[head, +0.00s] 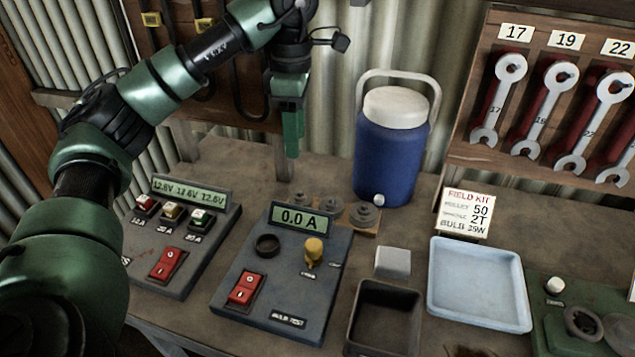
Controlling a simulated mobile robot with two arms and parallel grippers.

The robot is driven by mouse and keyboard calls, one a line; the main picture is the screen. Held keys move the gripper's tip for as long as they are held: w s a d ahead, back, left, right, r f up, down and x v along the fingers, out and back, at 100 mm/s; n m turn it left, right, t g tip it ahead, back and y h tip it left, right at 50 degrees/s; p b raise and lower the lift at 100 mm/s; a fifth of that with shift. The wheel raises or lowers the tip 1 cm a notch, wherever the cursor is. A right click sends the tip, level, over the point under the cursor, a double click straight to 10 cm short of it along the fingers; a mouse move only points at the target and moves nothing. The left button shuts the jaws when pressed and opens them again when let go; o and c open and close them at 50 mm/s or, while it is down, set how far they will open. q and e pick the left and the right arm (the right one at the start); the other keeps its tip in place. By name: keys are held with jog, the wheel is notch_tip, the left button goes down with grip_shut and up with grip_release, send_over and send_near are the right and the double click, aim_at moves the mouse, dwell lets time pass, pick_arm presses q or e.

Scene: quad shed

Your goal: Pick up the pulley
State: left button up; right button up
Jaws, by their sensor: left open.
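Several small grey round pieces that look like pulleys stand in a row on a wooden board (358,229) behind the bulb test panel. The right one (365,214) shows best; the middle one (332,205) and the left one (299,198) are partly hidden by the panel's display. I cannot read any size on them. My left gripper (291,145) is open and empty, pointing down above the left end of this row, apart from it. One green finger shows clearly and hides most of the other. My right gripper is out of view.
A blue cooler (389,155) stands right behind the row. The bulb test panel (270,293) and a switch panel (180,245) are in front. A field kit card (465,211) reads pulley 50. A blue tray (480,285) and a dark bin (385,318) are right.

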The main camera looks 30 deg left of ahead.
pick_arm(q)
jog(key=b, duration=0.1)
send_over(298, 193)
notch_tip(298, 193, down, 10)
jog(key=shift+r, duration=0.25)
jog(key=shift+s+f, duration=0.1)
jog(key=shift+f, duration=2.75)
grip_shut()
jog(key=shift+r, duration=0.15)
